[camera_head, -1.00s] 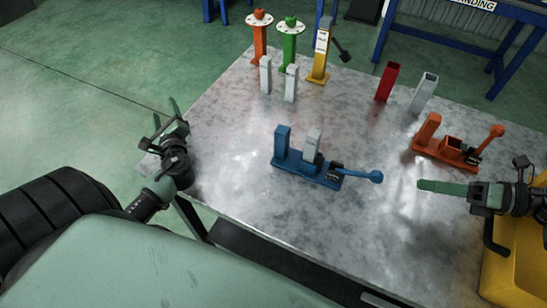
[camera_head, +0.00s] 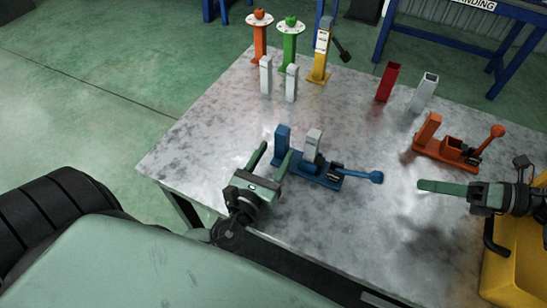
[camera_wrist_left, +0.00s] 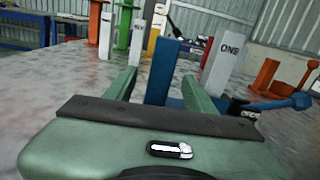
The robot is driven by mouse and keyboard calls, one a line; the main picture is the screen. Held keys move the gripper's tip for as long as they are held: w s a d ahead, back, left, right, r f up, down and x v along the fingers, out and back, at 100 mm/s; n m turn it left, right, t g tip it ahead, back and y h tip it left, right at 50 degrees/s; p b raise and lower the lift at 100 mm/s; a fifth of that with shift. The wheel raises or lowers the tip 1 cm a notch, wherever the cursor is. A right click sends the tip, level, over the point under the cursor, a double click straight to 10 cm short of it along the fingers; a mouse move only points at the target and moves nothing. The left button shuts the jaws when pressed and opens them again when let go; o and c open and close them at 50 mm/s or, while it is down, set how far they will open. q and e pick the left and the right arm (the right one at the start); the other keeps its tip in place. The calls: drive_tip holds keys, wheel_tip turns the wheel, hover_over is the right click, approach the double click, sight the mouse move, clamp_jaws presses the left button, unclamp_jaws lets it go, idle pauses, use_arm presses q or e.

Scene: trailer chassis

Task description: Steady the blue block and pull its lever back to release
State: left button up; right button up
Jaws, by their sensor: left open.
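The blue block (camera_head: 317,178) stands on the metal table, with a blue upright (camera_head: 283,145) at its left end and a light grey piece marked "ONE" (camera_wrist_left: 227,60) standing in it. Its blue lever (camera_head: 362,175) sticks out to the right with a round knob. My left gripper (camera_head: 273,156) is open, its two green fingers pointing at the left end of the block. In the left wrist view the blue upright (camera_wrist_left: 162,70) shows between and beyond the fingertips. My right gripper (camera_head: 440,187) is right of the block, apart from the lever knob; its finger gap cannot be made out.
An orange block with a lever (camera_head: 447,150) stands at the right. Red (camera_head: 387,82) and grey (camera_head: 424,92) hollow posts stand behind. Orange, green and yellow (camera_head: 320,60) stands and two light grey posts (camera_head: 291,83) are at the back left. The table's left part is clear.

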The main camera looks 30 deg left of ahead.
use_arm(q)
drive_tip(key=shift+f+m, duration=0.3)
drive_tip(key=shift+f, duration=0.25)
drive_tip(key=shift+w, duration=0.3)
drive_tip(key=shift+w+a+f, duration=0.1)
drive_tip(key=shift+w+a, duration=0.05)
drive_tip(key=shift+w, duration=1.6)
drive_tip(key=shift+w+a, duration=0.15)
drive_tip(key=shift+w, duration=1.6)
clamp_jaws()
use_arm(e)
clamp_jaws()
